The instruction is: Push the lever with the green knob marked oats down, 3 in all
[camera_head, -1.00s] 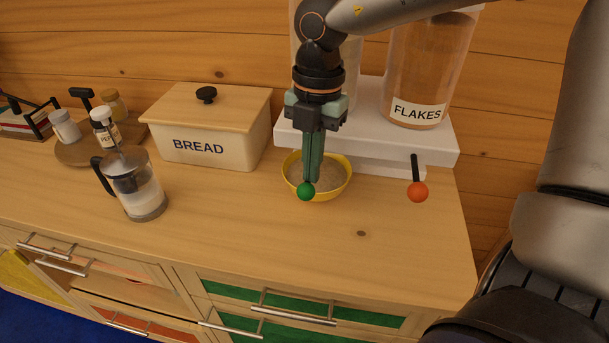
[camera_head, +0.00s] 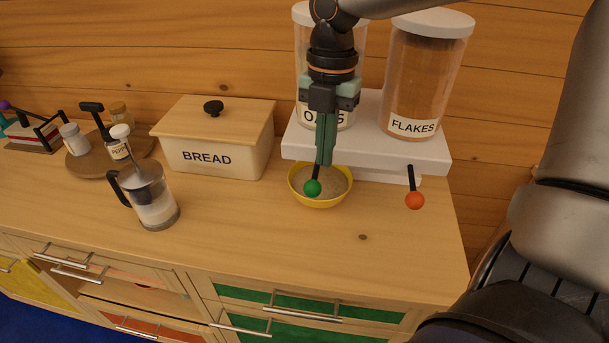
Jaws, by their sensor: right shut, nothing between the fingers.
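The green knob (camera_head: 312,188) is at the end of a short dark lever in front of the oats container (camera_head: 303,60), whose label is partly hidden by my right gripper. My right gripper (camera_head: 324,162) is shut and empty, pointing down, its tips just above and behind the green knob along the lever; I cannot tell if they touch. A yellow bowl (camera_head: 337,205) with pale contents stands under the lever. My left gripper is not in view.
An orange knob (camera_head: 414,201) hangs right, below the flakes container (camera_head: 426,80) on the white dispenser base (camera_head: 432,158). The bread box (camera_head: 215,160) and a glass press (camera_head: 152,205) stand left. The counter in front is clear.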

